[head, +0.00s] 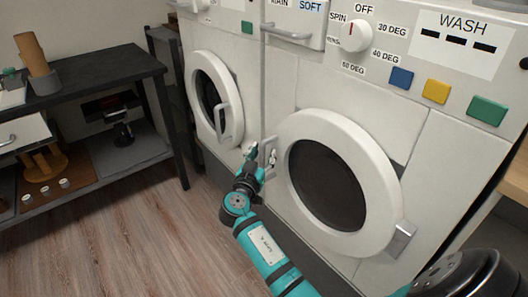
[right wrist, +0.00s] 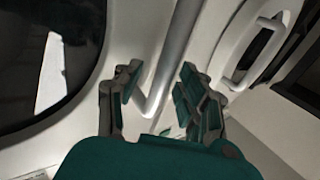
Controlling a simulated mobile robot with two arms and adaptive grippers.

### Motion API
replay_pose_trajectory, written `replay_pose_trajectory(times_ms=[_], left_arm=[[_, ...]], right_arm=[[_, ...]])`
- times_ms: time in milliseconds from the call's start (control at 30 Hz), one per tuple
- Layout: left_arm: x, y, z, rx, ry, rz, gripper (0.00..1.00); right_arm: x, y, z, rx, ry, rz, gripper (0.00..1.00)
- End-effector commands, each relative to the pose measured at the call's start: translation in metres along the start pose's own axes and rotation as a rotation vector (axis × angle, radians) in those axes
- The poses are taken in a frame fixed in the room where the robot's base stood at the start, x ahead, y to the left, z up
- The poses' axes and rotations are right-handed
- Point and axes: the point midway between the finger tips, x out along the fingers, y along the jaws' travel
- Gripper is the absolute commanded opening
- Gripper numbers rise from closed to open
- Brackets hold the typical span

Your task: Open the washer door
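The near washer's round door (head: 384,165) has a white ring and dark glass, and looks shut. Its hinge (head: 401,240) is at the right edge and its handle (head: 267,152) at the left edge. My right gripper (head: 258,158) is at this handle. In the right wrist view, my right gripper (right wrist: 160,88) is open, with the grey handle bar (right wrist: 172,65) passing between its fingers. I cannot tell whether either finger touches the bar. The door's dark glass (right wrist: 35,60) fills the left of that view. My left gripper is not in view.
A second machine with a round door (head: 199,75) stands to the left; its door handle (right wrist: 265,45) is close beside my right gripper. A dark shelf table (head: 105,68) stands further left. Control buttons (head: 436,91) are above the near door. Wooden floor (head: 130,240) in front is clear.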

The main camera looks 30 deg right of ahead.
Motion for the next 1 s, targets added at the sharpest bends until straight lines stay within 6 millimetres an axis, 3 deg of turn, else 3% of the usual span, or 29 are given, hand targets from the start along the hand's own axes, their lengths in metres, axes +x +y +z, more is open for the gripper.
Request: replay_pose_trajectory(times_ms=[67, 400, 1000], left_arm=[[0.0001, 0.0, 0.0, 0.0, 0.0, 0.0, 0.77], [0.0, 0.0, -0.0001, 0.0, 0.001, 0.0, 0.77], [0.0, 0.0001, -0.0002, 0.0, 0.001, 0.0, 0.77]], right_arm=[[0.0, -0.0001, 0.0001, 0.0, 0.0, 0.0, 0.4], [0.0002, -0.0001, -0.0002, 0.001, 0.0, 0.0, 0.0], [0.0001, 0.0005, 0.0, 0.001, 0.0, 0.001, 0.0]])
